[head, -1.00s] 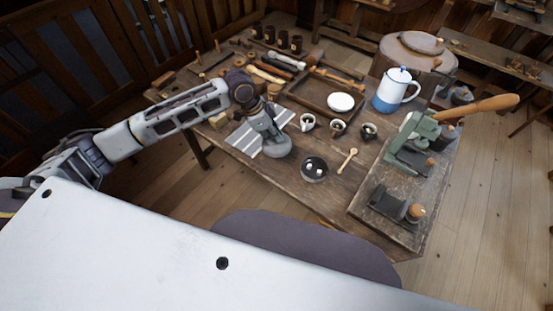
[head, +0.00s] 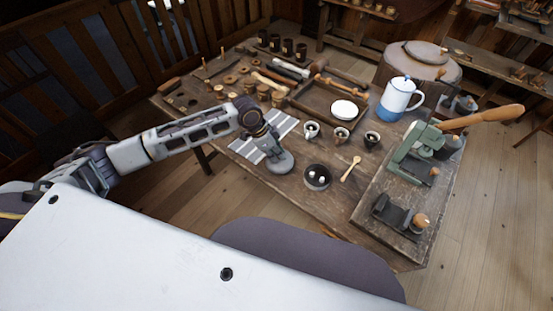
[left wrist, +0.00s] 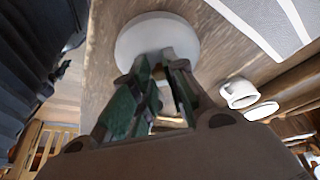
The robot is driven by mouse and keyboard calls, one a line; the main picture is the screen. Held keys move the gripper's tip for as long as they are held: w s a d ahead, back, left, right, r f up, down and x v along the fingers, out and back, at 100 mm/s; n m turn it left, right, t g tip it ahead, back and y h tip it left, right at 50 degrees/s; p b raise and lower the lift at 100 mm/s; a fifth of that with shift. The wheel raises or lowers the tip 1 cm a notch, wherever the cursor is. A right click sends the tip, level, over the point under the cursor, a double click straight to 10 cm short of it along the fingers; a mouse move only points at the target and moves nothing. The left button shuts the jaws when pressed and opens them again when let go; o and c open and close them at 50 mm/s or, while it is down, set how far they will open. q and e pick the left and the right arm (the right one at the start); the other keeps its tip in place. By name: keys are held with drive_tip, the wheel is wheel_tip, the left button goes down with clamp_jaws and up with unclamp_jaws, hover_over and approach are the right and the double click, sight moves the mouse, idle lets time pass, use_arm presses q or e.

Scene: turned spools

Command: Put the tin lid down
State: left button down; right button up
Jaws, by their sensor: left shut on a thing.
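The tin lid (head: 281,163) is a pale grey round disc at the table's front left, just past the near edge of the striped cloth. My left gripper (head: 272,148) is above it, fingers pointing down, shut on its top. In the left wrist view the lid (left wrist: 150,30) lies flat beyond the green-padded fingertips (left wrist: 155,68), which hide its grip point. I cannot tell whether its underside touches the wood. A dark round tin (head: 317,177) with white lumps inside stands open to the lid's right. My right gripper is not in view.
A striped cloth (head: 262,140) lies behind the lid. Several small cups, one white (head: 312,130), stand behind the tin, with a wooden spoon (head: 351,168) to its right. A blue-and-white pot (head: 398,98) and green press (head: 415,150) stand farther right. The table's front edge is near.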

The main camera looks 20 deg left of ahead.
use_arm(q)
drive_tip(key=shift+f, duration=1.85)
drive_tip(key=c, duration=1.7)
unclamp_jaws()
drive_tip(key=shift+f, duration=0.1)
drive_tip(key=shift+o, duration=1.3)
drive_tip(key=shift+a+r, duration=0.1)
drive_tip(key=shift+r, duration=0.2)
drive_tip(key=shift+a+r, duration=0.1)
drive_tip(key=shift+r, duration=0.2)
drive_tip(key=shift+v, duration=5.45)
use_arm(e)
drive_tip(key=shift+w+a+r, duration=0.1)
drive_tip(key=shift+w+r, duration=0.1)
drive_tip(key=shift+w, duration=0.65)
